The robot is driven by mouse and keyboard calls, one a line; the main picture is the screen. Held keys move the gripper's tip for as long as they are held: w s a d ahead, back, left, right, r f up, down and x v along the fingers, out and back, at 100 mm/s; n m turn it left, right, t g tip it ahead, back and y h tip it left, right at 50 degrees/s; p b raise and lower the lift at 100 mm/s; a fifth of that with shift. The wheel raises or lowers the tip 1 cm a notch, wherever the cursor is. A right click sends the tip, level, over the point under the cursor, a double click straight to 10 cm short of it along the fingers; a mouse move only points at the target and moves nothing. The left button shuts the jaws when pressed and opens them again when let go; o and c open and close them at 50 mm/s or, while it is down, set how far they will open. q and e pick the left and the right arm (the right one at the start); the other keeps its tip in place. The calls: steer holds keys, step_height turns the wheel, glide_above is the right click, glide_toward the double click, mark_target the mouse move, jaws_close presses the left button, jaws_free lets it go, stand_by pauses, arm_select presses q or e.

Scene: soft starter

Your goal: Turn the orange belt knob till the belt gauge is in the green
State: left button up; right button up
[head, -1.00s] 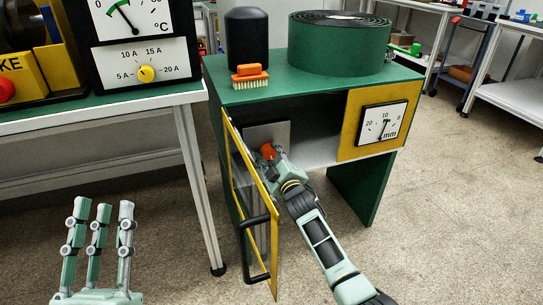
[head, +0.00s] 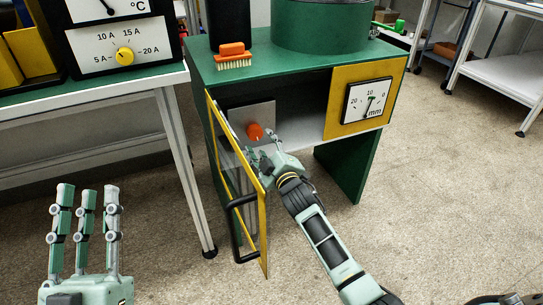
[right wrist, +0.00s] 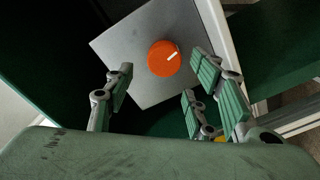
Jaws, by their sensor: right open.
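The orange belt knob (head: 255,131) sits on a grey plate (head: 236,116) inside the green cabinet, behind its open yellow-framed door. Its white mark points to the upper right in the right wrist view (right wrist: 164,58). My right gripper (head: 264,154) is open just in front of the knob; in the right wrist view its fingers (right wrist: 160,82) are spread and apart from it. The belt gauge (head: 367,100), marked 20, 10, 0 mm, has its needle near a small green patch by the 10; the exact reading is too small to tell. My left gripper (head: 88,200) is open and empty at the lower left.
The open door (head: 257,215) with its black handle stands beside my right gripper, on its left. A brush (head: 234,56) and a large green roll (head: 322,25) are on the cabinet top.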

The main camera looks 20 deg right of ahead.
steer(key=s, duration=0.6)
steer(key=shift+s, duration=0.15)
steer(key=shift+d+r, duration=0.1)
